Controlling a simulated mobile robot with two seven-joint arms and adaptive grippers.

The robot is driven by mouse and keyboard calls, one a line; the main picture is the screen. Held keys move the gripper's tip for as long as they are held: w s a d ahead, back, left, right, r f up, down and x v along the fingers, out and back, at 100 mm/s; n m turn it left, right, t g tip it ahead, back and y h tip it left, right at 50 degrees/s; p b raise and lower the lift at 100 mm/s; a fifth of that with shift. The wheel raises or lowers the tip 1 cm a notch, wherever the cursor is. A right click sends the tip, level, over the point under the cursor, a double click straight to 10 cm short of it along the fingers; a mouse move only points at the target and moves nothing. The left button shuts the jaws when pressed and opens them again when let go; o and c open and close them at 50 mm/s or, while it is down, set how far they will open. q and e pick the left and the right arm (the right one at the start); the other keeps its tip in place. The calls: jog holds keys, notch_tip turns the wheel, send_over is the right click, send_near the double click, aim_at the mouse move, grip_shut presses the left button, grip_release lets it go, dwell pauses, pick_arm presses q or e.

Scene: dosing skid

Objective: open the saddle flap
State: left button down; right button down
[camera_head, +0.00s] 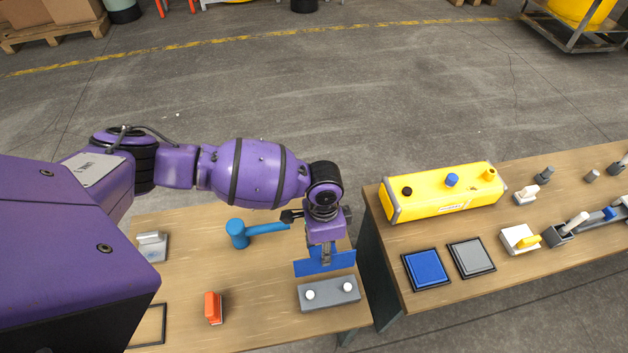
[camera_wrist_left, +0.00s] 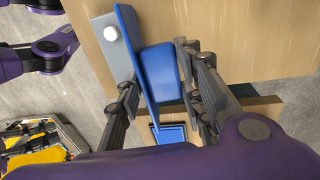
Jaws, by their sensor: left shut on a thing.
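The saddle flap (camera_head: 312,268) is a blue plate standing at the back edge of a grey base (camera_head: 322,300) with two white knobs. In the left wrist view the flap (camera_wrist_left: 160,70) shows a flat plate and a thick blue block on it, with the grey base (camera_wrist_left: 98,24) and one white knob beside it. My left gripper (camera_head: 326,262) reaches down onto the flap from above. In the left wrist view its fingers (camera_wrist_left: 160,98) lie on either side of the blue part, shut on it. The exact finger contact is partly hidden. My right gripper is not in view.
A blue lever (camera_head: 265,229) lies left of my gripper. An orange piece (camera_head: 213,308) and a grey block (camera_head: 152,247) are further left. Across a gap, the right table holds a yellow housing (camera_head: 440,194), a blue pad (camera_head: 426,269) and a grey pad (camera_head: 471,257).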

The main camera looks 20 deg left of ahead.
pick_arm(q)
jog(key=shift+w+a+f, duration=0.2)
jog(key=shift+w+f, duration=0.05)
jog(key=shift+w, duration=0.05)
jog(key=shift+w+a+g, duration=0.1)
jog(key=shift+w+g, duration=0.1)
jog(key=shift+g, duration=0.1)
jog(key=shift+w+a+f, duration=0.1)
jog(key=shift+w+a, duration=0.1)
jog(key=shift+w, duration=0.1)
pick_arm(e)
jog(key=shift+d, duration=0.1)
pick_arm(q)
jog(key=c, duration=1.4)
grip_release()
jog(key=shift+c, duration=0.2)
jog(key=shift+o, duration=0.8)
jog(key=shift+w+f, duration=0.1)
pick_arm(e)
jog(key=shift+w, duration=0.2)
